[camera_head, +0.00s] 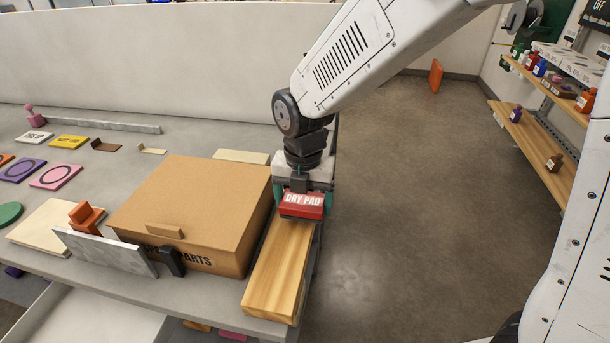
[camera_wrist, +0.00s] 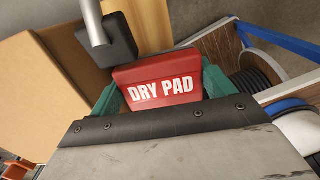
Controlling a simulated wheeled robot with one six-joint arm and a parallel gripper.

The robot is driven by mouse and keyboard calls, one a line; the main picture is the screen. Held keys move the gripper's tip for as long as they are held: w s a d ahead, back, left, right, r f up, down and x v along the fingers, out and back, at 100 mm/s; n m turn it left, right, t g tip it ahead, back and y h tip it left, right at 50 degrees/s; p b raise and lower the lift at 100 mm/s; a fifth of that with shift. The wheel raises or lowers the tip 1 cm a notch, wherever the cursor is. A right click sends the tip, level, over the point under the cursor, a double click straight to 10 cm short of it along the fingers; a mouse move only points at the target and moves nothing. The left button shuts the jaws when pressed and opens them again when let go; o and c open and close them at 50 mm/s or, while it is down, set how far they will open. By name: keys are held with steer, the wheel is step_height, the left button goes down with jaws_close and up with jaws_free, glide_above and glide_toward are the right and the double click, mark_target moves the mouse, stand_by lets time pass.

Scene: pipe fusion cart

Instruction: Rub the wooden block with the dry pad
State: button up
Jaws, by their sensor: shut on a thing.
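The dry pad (camera_head: 302,205) is a red block with white "DRY PAD" lettering. It also shows in the wrist view (camera_wrist: 160,82). My gripper (camera_head: 304,190) has green fingers shut on its two sides. The wooden block (camera_head: 279,265) is a long pale-brown piece lying along the right edge of the bench. The pad is over the far part of the block in the head view; whether it touches the wood I cannot tell. In the wrist view part of the wooden block (camera_wrist: 75,55) shows beside the pad, and the pad's underside is hidden.
A cardboard box (camera_head: 190,205) marked with "PARTS" stands just left of the block. A grey metal plate (camera_head: 105,250) leans in front of it. The bench (camera_head: 195,290) ends right of the block, with open floor beyond. Shelves (camera_head: 535,145) with bottles stand at right.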

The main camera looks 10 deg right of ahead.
mark_target(302, 198)
steer(key=shift+w+a+r, duration=0.1)
steer(key=shift+a+r, duration=0.1)
steer(key=shift+r, duration=2.55)
